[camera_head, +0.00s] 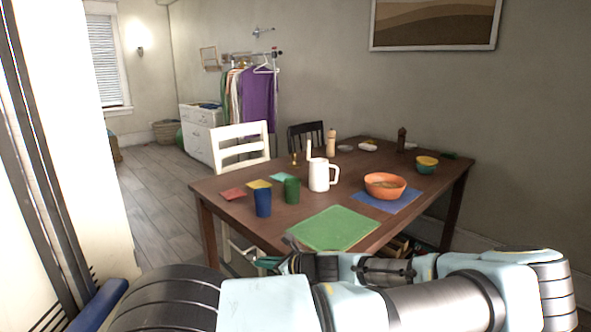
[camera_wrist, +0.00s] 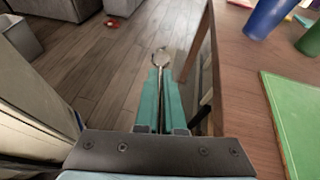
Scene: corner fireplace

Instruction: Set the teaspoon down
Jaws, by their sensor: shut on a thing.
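The teaspoon (camera_wrist: 161,57) is held lengthwise between the teal fingers of my gripper (camera_wrist: 162,75). Its round metal bowl sticks out past the fingertips, and its handle runs back between them. In the wrist view, the gripper and spoon are over the wooden floor, just left of the table edge. In the head view, my gripper (camera_head: 268,263) is at the near side of the table (camera_head: 232,208), close to the green mat (camera_head: 333,228). I cannot clearly make out the spoon there.
A blue cup (camera_head: 263,202), a green cup (camera_head: 291,190) and a white pitcher (camera_head: 319,175) stand beyond the mat. An orange bowl (camera_head: 385,187) sits on a blue mat to the right. A white chair (camera_head: 240,146) stands at the table's left. Bare tabletop shows left of the green mat.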

